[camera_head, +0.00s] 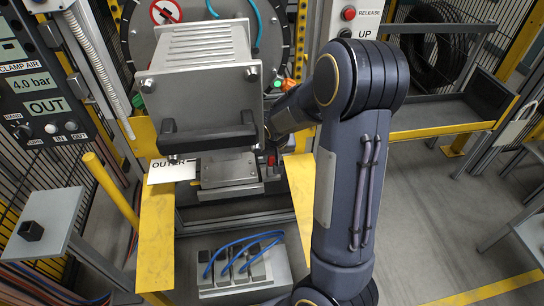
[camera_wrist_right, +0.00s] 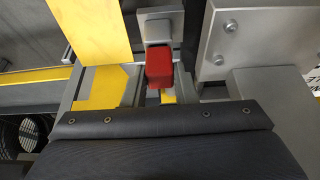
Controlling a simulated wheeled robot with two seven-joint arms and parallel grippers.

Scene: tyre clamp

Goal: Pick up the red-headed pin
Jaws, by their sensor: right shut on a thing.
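The red-headed pin shows in the head view as a small red spot (camera_head: 271,160) at the right side of the grey clamp block (camera_head: 200,90), low by its base. In the right wrist view its red head (camera_wrist_right: 160,68) stands just beyond the dark gripper body, with a grey block above it. My right gripper (camera_head: 269,146) is at the pin and shut on it. Its fingers are mostly hidden behind the clamp block and my arm in the head view. Whether the pin has left its seat cannot be told. My left gripper is not in view.
Yellow rails (camera_head: 156,235) flank the clamp base. A white OUTER sign (camera_head: 172,170) is left of it. A valve box with blue hoses (camera_head: 240,270) sits below. A control panel (camera_head: 40,90) is at left. The floor at right (camera_head: 430,220) is open.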

